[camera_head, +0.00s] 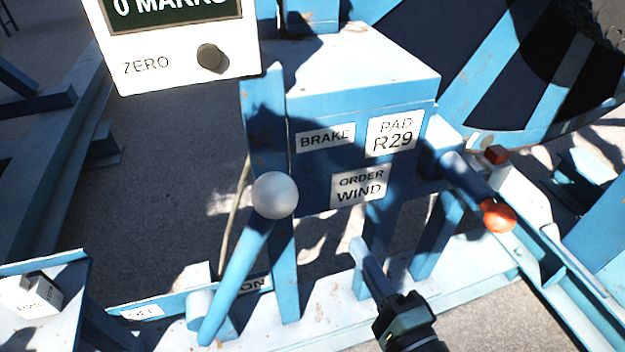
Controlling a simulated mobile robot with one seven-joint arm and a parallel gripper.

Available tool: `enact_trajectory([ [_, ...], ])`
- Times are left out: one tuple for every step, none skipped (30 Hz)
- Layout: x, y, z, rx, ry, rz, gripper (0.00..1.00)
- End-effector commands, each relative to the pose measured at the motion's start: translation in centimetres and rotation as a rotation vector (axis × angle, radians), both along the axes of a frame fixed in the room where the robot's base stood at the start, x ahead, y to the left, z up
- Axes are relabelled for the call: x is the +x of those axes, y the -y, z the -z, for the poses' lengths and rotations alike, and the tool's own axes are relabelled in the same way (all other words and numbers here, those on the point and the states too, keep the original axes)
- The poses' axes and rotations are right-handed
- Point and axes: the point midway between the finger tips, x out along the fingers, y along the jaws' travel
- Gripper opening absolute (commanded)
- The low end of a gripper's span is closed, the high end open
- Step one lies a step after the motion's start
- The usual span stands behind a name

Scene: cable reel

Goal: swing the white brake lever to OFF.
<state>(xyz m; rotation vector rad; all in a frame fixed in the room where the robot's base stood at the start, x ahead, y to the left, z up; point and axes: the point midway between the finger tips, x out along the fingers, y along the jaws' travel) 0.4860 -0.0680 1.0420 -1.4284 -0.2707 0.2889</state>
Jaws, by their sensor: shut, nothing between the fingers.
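The brake lever is a blue bar (239,275) with a white ball knob (275,195) at its top. It leans up and to the right from its low pivot, and the knob overlaps the blue post in the picture. A plate ending in "ON" (256,284) is partly hidden behind the bar. Another small white plate (142,311), hard to read, lies left of the pivot. My gripper (359,246) is at lower centre, shut and empty, pointing up and left. It is right of and below the knob, apart from it.
A blue box with BRAKE (325,138), PAD R29 (395,134) and ORDER WIND (360,186) labels stands above my gripper. An orange ball knob (498,216) on another lever is at right. A white counter box (185,65) with a ZERO button is upper left.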

Motion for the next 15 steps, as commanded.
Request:
enact_trajectory([
  [-0.37, 0.19, -0.34, 0.026, -0.014, -0.001, 0.00],
  [-0.52, 0.26, -0.30, 0.038, -0.018, -0.002, 0.00],
  [-0.69, 0.34, -0.26, 0.052, -0.022, -0.002, 0.00],
  [-0.77, 0.39, -0.23, 0.058, -0.024, -0.003, 0.00],
  [-0.83, 0.42, -0.19, 0.064, -0.026, -0.003, 0.00],
  [-0.88, 0.44, -0.15, 0.069, -0.027, -0.003, 0.00],
  [-0.90, 0.45, -0.11, 0.071, -0.028, -0.003, 0.00],
  [-0.91, 0.45, -0.08, 0.072, -0.028, -0.004, 0.00],
  [-0.91, 0.45, -0.06, 0.072, -0.028, -0.004, 0.00],
  [-0.90, 0.45, -0.04, 0.072, -0.028, -0.004, 0.00],
  [-0.89, 0.44, -0.04, 0.071, -0.028, -0.004, 0.00],
  [-0.89, 0.44, -0.04, 0.071, -0.028, -0.004, 0.00],
  [-0.88, 0.44, -0.04, 0.070, -0.027, -0.004, 0.00],
  [-0.88, 0.44, -0.04, 0.070, -0.027, -0.004, 0.00],
  [-0.86, 0.42, -0.05, 0.070, -0.027, -0.004, 0.00],
])
